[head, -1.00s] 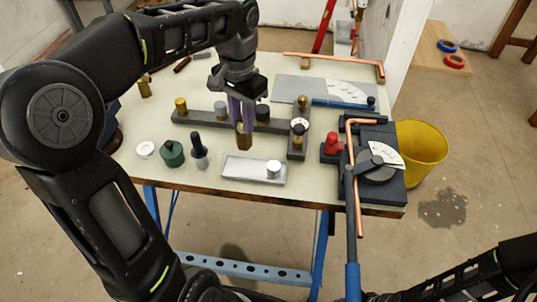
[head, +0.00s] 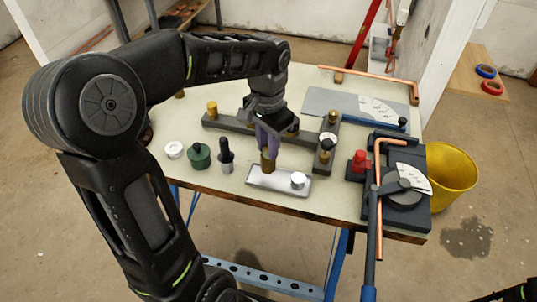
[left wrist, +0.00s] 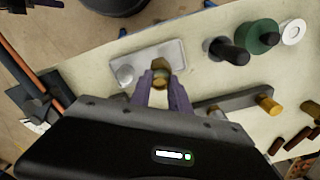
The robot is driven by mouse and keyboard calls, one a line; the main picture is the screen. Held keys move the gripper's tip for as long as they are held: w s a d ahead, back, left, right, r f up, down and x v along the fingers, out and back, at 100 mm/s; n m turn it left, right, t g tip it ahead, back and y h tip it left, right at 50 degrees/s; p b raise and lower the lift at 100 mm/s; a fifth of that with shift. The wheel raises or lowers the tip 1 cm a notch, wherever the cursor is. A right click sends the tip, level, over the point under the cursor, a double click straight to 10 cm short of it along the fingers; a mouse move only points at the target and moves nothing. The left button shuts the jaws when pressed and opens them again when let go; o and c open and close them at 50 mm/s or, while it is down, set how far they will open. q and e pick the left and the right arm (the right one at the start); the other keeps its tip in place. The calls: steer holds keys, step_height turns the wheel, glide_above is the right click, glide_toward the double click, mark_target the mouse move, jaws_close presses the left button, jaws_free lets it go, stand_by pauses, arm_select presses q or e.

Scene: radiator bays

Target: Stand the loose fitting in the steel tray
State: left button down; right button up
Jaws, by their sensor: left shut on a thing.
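My left gripper (head: 268,150) is shut on a brass fitting (head: 267,163), held upright at the left part of the steel tray (head: 278,190). In the left wrist view the fitting (left wrist: 160,73) sits between the purple fingertips (left wrist: 161,82), in front of the tray (left wrist: 173,52). I cannot tell whether its lower end touches the tray floor. A white-silver cylindrical fitting (head: 298,180) stands at the right end of the tray.
A dark manifold bar (head: 227,124) with several fittings lies behind the tray. A black valve (head: 226,155), a green pot (head: 199,155) and a white ring (head: 173,150) stand to the left. A pipe bender (head: 400,190) with a copper pipe is to the right.

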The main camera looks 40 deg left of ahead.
arm_select(q)
steer(key=shift+f, duration=1.85)
steer(key=shift+f, duration=0.25)
steer(key=c, duration=1.2)
jaws_free()
steer(key=shift+r, duration=0.1)
steer(key=shift+c, duration=0.2)
